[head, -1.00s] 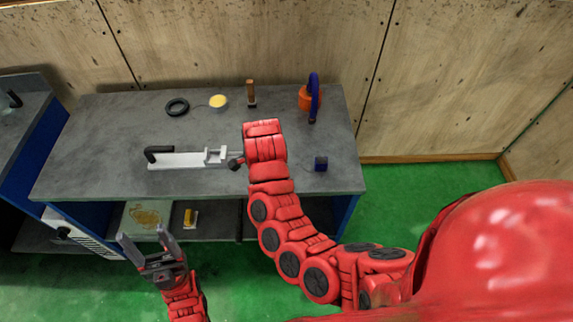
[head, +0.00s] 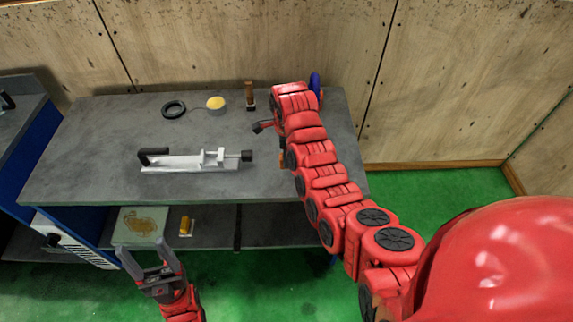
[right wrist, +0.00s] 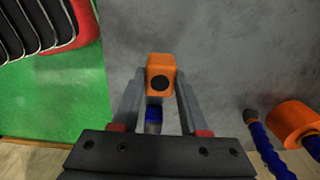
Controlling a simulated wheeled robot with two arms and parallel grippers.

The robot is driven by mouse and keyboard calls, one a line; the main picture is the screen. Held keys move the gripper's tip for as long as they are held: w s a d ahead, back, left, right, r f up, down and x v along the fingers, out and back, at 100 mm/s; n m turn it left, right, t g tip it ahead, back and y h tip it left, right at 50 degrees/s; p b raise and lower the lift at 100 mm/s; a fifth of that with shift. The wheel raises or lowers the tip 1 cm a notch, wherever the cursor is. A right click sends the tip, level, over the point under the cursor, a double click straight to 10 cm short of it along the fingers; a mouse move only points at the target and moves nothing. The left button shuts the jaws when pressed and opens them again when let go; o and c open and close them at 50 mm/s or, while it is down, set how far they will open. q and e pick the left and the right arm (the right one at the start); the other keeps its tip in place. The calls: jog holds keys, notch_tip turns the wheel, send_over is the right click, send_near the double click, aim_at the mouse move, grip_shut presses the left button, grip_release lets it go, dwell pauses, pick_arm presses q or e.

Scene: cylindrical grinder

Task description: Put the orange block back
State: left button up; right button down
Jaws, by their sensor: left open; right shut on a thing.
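The orange block (right wrist: 160,66), with a round black spot on its face, sits between the fingertips of my right gripper (right wrist: 160,82) in the right wrist view. The gripper is shut on it. A small blue piece (right wrist: 153,117) shows between the fingers; I cannot tell if it belongs to the block. In the head view my right arm hides most of the gripper over the right part of the bench. My left gripper (head: 141,246) is open and empty in front of the bench, near its lower shelf.
On the grey bench (head: 90,135) stand a white vise (head: 190,160), a black ring (head: 173,109), a yellow-topped tin (head: 216,103) and a brown-handled tool (head: 249,95). An orange part (right wrist: 297,122) with a blue hose (right wrist: 268,150) is near my right gripper.

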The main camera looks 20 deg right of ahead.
jog(key=shift+w+d, duration=0.1)
jog(key=shift+f+p, duration=0.35)
jog(key=shift+p, duration=0.2)
jog(key=shift+f+p, duration=0.5)
jog(key=shift+f, duration=1.05)
jog(key=shift+c, duration=2.1)
grip_release()
